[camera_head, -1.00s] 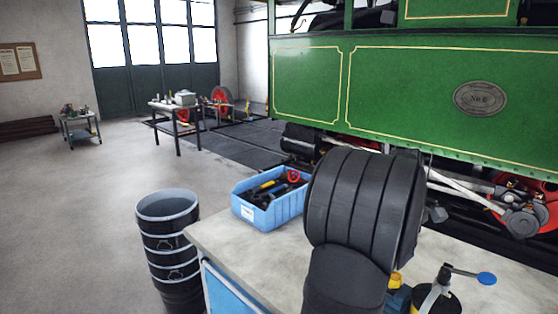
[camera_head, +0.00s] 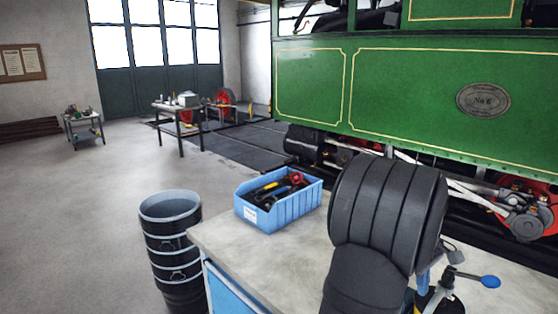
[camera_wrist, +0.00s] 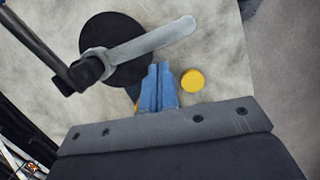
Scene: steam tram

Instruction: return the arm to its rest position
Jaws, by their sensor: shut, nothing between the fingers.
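My gripper (camera_wrist: 158,88) shows in the wrist view as two blue fingers side by side, shut with nothing between them. It is above the pale worktop, beside a dark round object with a grey bar (camera_wrist: 150,42) across it. A small yellow round thing (camera_wrist: 193,80) lies just right of the fingertips. In the head view my dark ribbed arm covers the middle right of the workbench (camera_head: 250,255).
A blue bin (camera_head: 280,208) of tools stands on the bench. A black pot with a blue-knobbed crank (camera_head: 488,282) is right of my arm. Stacked black buckets (camera_head: 170,245) stand left of the bench. The green steam tram (camera_head: 430,95) is behind. Open floor lies to the left.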

